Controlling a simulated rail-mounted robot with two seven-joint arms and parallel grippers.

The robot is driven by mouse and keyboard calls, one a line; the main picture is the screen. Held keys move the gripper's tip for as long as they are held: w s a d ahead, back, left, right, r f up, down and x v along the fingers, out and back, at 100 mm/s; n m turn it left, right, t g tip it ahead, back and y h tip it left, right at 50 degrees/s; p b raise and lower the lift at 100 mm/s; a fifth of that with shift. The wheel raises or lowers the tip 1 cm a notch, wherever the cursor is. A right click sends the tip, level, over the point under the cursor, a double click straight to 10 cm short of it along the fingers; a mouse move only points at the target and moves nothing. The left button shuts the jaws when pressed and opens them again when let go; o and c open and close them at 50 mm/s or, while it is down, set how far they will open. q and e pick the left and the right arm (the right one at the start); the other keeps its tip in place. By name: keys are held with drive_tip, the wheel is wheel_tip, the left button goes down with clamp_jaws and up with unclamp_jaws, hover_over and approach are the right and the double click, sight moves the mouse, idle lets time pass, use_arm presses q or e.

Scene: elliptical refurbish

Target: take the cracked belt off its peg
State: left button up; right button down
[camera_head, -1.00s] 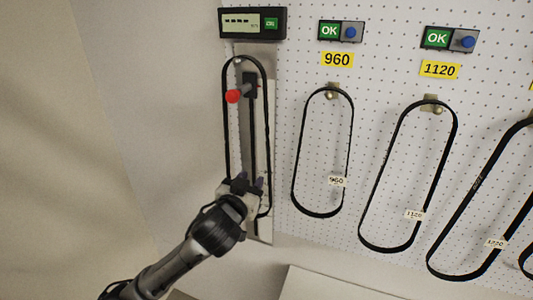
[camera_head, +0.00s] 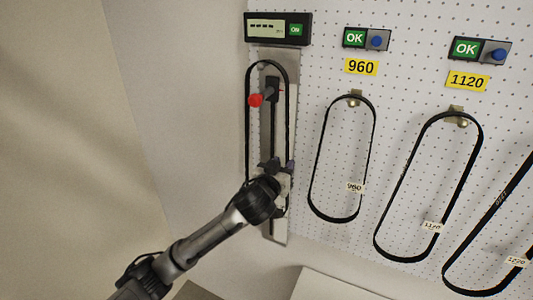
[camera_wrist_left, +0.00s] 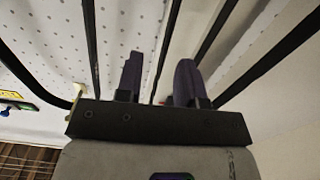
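A black belt loop (camera_head: 248,130) hangs long and upright around a grey metal plate (camera_head: 275,232) at the left of the pegboard. Its top passes over the plate's upper end, and my gripper covers part of its lower end. I cannot make out cracks on any belt. My left gripper (camera_head: 277,167) is in front of the plate's lower part. In the left wrist view its two dark fingers (camera_wrist_left: 158,80) stand apart, with a dark strip visible between them; I cannot tell whether that strip is belt or plate slot. My right gripper is not in view.
A red knob (camera_head: 255,100) sticks out from the plate, below a black display box (camera_head: 278,29). To the right, belts hang on pegs under labels 960 (camera_head: 361,67) and 1120 (camera_head: 468,81), with green OK boxes above. A pale surface (camera_head: 335,286) lies below.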

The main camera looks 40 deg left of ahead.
sight(288, 156)
use_arm(q)
drive_tip(key=p+x, duration=0.1)
drive_tip(key=x, duration=0.1)
drive_tip(key=p+x, duration=0.1)
drive_tip(key=x, duration=0.1)
drive_tip(key=shift+s+a+r, duration=0.1)
drive_tip(key=shift+a+r, duration=0.15)
drive_tip(key=shift+a, duration=0.05)
drive_tip(key=shift+w+a+f, duration=0.1)
drive_tip(key=shift+w+a, duration=0.05)
drive_tip(key=shift+w, duration=0.4)
drive_tip(key=shift+c, duration=0.5)
drive_tip(key=shift+c, duration=0.6)
clamp_jaws()
